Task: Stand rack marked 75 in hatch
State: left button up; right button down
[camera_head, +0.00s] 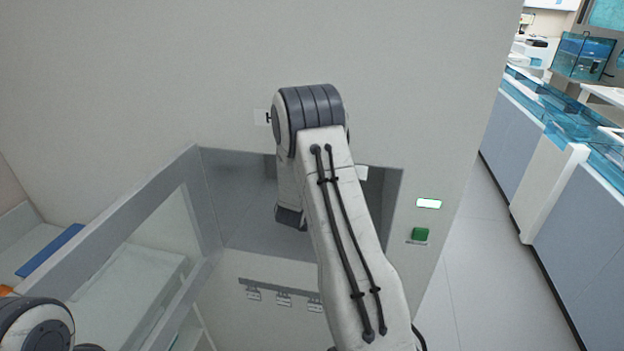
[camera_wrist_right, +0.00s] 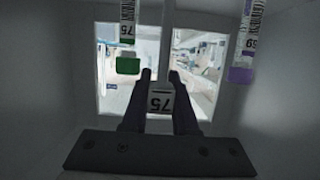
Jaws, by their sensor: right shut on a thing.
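The hatch (camera_head: 235,210) is a grey recess in the wall, with a glazed door (camera_head: 130,250) swung open on its left. My right arm reaches into it, and its gripper is hidden in the head view. A green-capped tube (camera_wrist_right: 128,65) marked 75 and a purple-capped tube (camera_wrist_right: 241,75) show at either side above. Whether the rack touches the hatch floor I cannot tell. My left gripper is out of view.
A green button (camera_head: 420,234) and a lit indicator (camera_head: 428,203) are on the wall right of the hatch. A rail with several clips (camera_head: 283,298) is below. Bright panes (camera_wrist_right: 210,65) show beyond the gripper. A bench (camera_head: 580,190) stands at the far right.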

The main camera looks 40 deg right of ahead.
jog(key=shift+f, duration=0.2)
jog(key=c, duration=0.7)
grip_release()
